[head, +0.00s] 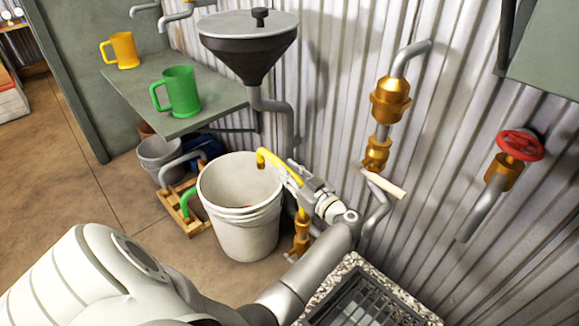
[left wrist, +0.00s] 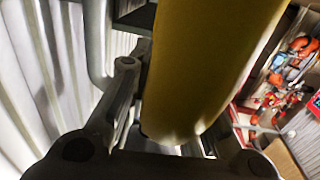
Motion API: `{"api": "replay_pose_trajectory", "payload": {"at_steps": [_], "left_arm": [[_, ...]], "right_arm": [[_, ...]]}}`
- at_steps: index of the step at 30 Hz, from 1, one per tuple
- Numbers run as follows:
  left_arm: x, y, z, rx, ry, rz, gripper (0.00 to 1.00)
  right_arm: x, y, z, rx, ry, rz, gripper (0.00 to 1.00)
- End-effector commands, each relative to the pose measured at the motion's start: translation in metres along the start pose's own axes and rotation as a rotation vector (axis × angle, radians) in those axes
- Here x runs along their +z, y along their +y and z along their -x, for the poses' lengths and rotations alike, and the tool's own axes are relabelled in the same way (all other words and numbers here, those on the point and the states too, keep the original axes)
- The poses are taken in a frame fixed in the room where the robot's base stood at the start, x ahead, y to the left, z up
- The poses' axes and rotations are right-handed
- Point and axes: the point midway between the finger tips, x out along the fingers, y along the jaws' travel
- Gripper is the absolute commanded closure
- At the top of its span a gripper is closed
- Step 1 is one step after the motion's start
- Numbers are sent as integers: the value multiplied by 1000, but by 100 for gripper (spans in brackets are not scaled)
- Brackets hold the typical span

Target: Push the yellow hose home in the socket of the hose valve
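The yellow hose (head: 274,157) is a bent yellow tube beside the white bucket. Its upper end curves over the bucket's rim, and its lower part runs down to a brass fitting (head: 302,238), seemingly the hose valve's socket. The hose's lower end meets the top of this fitting; how deep it sits cannot be told. My left gripper (head: 292,179) is around the hose and appears closed on it. In the left wrist view the hose (left wrist: 205,60) fills the middle between the fingers, and its far end is hidden. My right gripper is not in view.
A white bucket (head: 246,222) stands left of the hose. A black funnel (head: 247,55) is above, beside a shelf with a green mug (head: 180,92). On the corrugated wall are a brass valve (head: 390,100) with a pale lever (head: 384,184) and a red handwheel (head: 521,145). A grate lies below.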

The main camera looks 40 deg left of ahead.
Motion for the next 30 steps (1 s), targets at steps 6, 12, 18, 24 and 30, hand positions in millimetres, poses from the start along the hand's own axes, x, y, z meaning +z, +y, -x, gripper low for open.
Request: {"api": "replay_pose_trajectory", "payload": {"at_steps": [6, 12, 18, 24, 30], "left_arm": [[2, 0, 0, 1, -5, -2, 60], [-17, 0, 1, 1, -4, 3, 55], [-59, 0, 0, 0, -1, 8, 55], [-89, 0, 0, 0, 0, 4, 55], [-100, 0, 0, 0, 0, 2, 55]], "right_arm": [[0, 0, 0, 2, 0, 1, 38], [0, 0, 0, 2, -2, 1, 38], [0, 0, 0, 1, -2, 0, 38], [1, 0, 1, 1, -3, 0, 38], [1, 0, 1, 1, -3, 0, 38]]}}
